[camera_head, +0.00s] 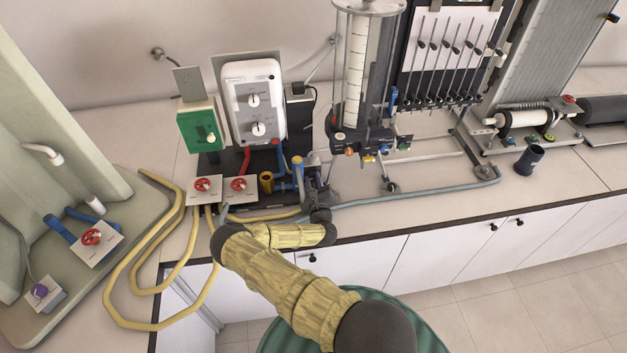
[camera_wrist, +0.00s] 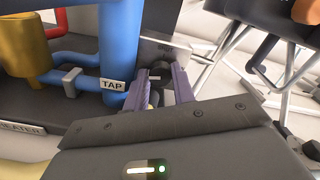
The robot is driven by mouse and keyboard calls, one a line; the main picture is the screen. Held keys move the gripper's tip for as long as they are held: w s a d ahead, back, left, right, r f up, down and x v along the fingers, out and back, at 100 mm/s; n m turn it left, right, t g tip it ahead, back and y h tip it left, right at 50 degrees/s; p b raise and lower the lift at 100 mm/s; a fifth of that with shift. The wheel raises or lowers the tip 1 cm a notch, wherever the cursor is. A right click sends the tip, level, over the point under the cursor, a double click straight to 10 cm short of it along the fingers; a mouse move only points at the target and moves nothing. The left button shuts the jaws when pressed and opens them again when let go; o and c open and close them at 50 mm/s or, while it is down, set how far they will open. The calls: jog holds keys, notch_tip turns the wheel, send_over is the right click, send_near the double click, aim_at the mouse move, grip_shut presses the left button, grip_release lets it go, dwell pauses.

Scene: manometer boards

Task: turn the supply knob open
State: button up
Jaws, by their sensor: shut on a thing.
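My gripper (camera_wrist: 161,80) has its two purple fingers shut on a small dark knob (camera_wrist: 158,71) in front of a grey metal plate (camera_wrist: 160,52). The fingers hide part of the knob, and I can read neither a label nor its turn angle. A blue pipe marked TAP (camera_wrist: 118,50) stands just left of the fingers. In the head view my gripper (camera_head: 315,180) is at the right end of the dark pipe bench, and my arm's wrist hides much of that spot.
Red knobs on white plates (camera_head: 204,185) sit left of my arm, with yellow hoses (camera_head: 165,240) looping below. A white heater unit (camera_head: 253,105) stands behind. A glass column (camera_head: 357,65) rises to the right. The counter further right is mostly clear near its front edge.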

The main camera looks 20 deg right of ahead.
dwell(0.3)
jog(key=o, duration=1)
jog(key=shift+a+f, duration=0.1)
